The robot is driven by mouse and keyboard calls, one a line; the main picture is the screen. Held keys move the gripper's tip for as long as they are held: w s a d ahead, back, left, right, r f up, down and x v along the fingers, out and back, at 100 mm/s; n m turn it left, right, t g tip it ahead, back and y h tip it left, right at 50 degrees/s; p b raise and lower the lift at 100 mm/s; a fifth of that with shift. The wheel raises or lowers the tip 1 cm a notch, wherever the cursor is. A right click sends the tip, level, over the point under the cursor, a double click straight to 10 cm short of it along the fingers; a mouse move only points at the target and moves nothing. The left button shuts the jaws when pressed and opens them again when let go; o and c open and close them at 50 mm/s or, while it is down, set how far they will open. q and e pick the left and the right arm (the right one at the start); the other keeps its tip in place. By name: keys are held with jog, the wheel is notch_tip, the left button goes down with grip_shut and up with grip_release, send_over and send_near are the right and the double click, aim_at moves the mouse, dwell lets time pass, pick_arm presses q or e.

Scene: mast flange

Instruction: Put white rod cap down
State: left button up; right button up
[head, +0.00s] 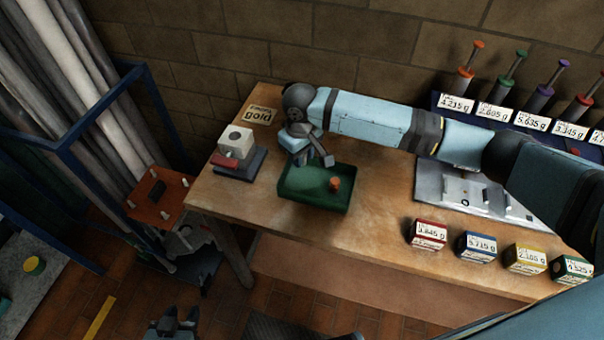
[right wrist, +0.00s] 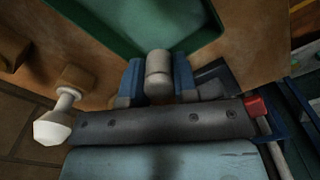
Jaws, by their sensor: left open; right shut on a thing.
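My right gripper (head: 318,158) reaches in from the right over the green tray (head: 300,202), pointing down near its back edge. In the right wrist view, its two blue fingers (right wrist: 158,82) are shut on a pale grey-white rounded cylinder, apparently the white rod cap (right wrist: 158,64). The green tray (right wrist: 125,15) shows beyond the fingertips there. I cannot tell whether the cap touches the tray. In the head view the cap is too small to make out clearly. My left gripper (head: 175,324) is at the bottom edge, low over the floor, open, away from the table.
An orange piece (head: 334,184) is in the tray. A white block with a hole (head: 236,141) stands on a dark base left of it.

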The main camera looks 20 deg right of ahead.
aim_at(301, 181)
notch_tip(301, 181, down, 8)
jog(key=shift+f, duration=0.15)
dwell(0.3)
jog(key=o, duration=0.9)
jog(key=shift+f, duration=0.1)
notch_tip(301, 181, up, 12)
jog(key=shift+r, duration=0.2)
jog(key=shift+s+f, duration=0.1)
